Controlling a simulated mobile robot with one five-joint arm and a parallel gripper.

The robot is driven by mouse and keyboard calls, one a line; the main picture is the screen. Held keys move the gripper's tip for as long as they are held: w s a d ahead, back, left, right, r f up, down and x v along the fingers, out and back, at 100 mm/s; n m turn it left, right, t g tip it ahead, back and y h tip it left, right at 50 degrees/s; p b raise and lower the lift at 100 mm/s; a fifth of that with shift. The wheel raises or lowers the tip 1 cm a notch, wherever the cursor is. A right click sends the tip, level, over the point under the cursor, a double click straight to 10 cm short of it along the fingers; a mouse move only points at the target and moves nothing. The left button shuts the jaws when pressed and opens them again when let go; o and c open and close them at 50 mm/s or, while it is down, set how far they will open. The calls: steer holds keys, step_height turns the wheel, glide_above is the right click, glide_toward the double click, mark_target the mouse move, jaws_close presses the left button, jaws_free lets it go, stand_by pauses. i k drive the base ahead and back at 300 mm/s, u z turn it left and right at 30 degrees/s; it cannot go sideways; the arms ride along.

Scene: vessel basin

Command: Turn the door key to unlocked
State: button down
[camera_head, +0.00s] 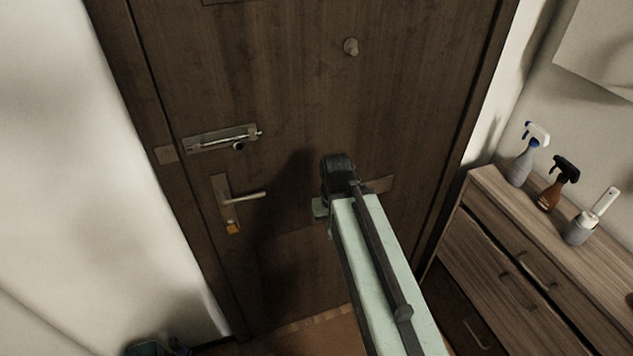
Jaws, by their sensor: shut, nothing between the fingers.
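A dark wooden door (300,90) fills the middle of the view. On its left side is a lever handle (245,195) on a metal plate. A small orange-yellow key (233,227) sits at the lower end of that plate; its exact angle is too small to tell. My gripper (320,207) is right of the handle and key, apart from them in the picture. It is shut and empty, with its fingers largely hidden behind my arm.
A wooden dresser (540,240) at the right holds several bottles. A white wall (90,170) borders the door at left. A dark object (158,348) lies at bottom left.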

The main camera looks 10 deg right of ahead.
mark_target(232, 228)
steer(key=z, duration=0.05)
steer(key=k, duration=0.5)
steer(key=u, duration=3.5)
steer(key=k, duration=0.9)
steer(key=z, duration=0.3)
steer(key=i, duration=0.5)
steer(key=u, duration=0.05)
